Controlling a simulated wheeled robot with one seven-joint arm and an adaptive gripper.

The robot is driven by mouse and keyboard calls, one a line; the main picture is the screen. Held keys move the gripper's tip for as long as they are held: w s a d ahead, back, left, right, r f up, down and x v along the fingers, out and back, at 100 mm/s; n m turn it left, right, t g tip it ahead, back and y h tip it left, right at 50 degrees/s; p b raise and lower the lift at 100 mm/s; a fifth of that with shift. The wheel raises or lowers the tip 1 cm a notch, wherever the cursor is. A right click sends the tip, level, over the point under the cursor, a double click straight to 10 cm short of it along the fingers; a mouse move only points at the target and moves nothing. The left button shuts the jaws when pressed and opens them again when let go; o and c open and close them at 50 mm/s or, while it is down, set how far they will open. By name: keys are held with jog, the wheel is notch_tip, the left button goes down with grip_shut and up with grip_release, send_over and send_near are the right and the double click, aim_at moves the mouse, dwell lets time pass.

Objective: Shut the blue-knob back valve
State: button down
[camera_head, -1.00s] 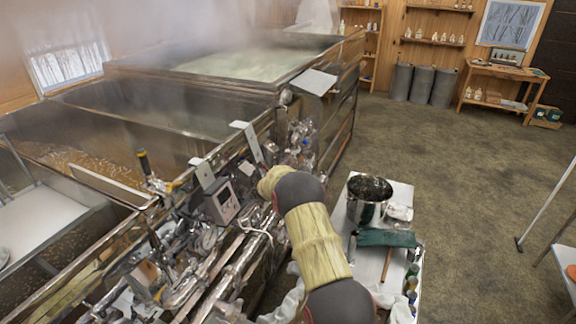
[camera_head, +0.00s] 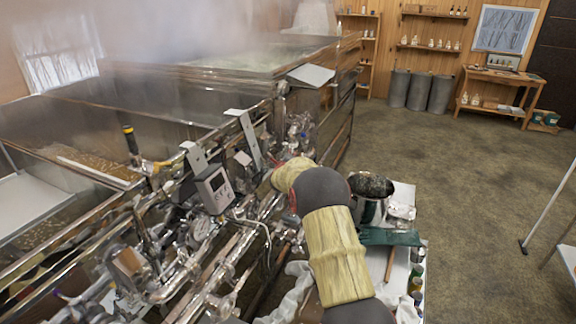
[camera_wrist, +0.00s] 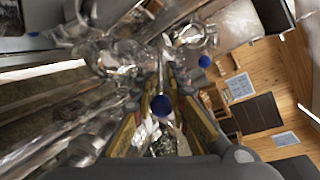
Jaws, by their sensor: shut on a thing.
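In the wrist view, a blue ball knob (camera_wrist: 162,105) on a thin metal lever sits between the two fingers of my gripper (camera_wrist: 160,115). The fingers are closed around it. A second blue knob (camera_wrist: 205,61) shows farther off, up and to the right, beside shiny metal fittings. I cannot tell from this view which of the two belongs to the back valve. In the head view, my arm reaches to the fittings on the evaporator's side (camera_head: 298,135). My gripper and the knob it holds are hidden there behind my own arm.
Steaming evaporator pans (camera_head: 170,110) fill the left, with pipes and a grey control box (camera_head: 214,188) along their side. Open floor lies beyond.

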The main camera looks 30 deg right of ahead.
jog(key=shift+d+r+n+y+b, duration=0.15)
jog(key=shift+d+n+y+b, duration=0.2)
jog(key=shift+b, duration=1.55)
jog(key=shift+r+t, duration=0.15)
jog(key=shift+t, duration=0.15)
jog(key=c, duration=2.2)
grip_release()
jog(key=o, duration=0.4)
jog(key=shift+s+f, duration=0.1)
jog(key=shift+f, duration=0.1)
jog(key=shift+c, duration=0.2)
